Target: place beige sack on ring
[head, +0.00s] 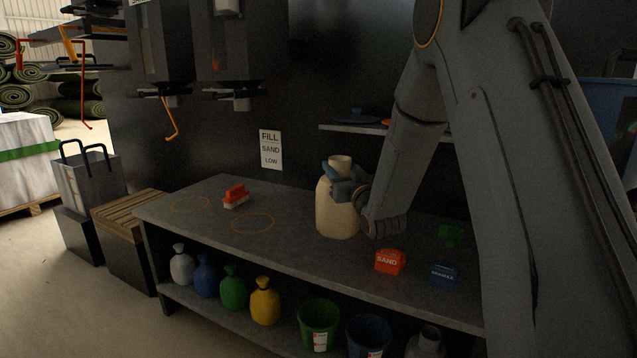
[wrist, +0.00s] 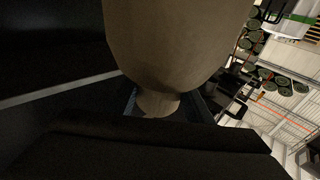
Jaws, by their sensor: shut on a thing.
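The beige sack (head: 336,209) is upright at the middle of the grey bench (head: 285,248), with its narrow neck at the top. My gripper (head: 341,180) is shut on the sack near its neck. I cannot tell whether the sack's base touches the bench or hangs just above it. In the wrist view the sack (wrist: 175,45) fills the top middle, its neck between the jaws. Two thin orange rings are drawn on the bench: one ring (head: 253,234) left of the sack, and another ring (head: 190,213) farther left. Both rings are empty.
A red and white brush (head: 235,196) lies between and behind the rings. A red sand box (head: 390,261) and a blue box (head: 444,274) stand right of the sack. Several coloured sacks and buckets (head: 318,322) fill the lower shelf. A wall shelf (head: 350,129) is behind.

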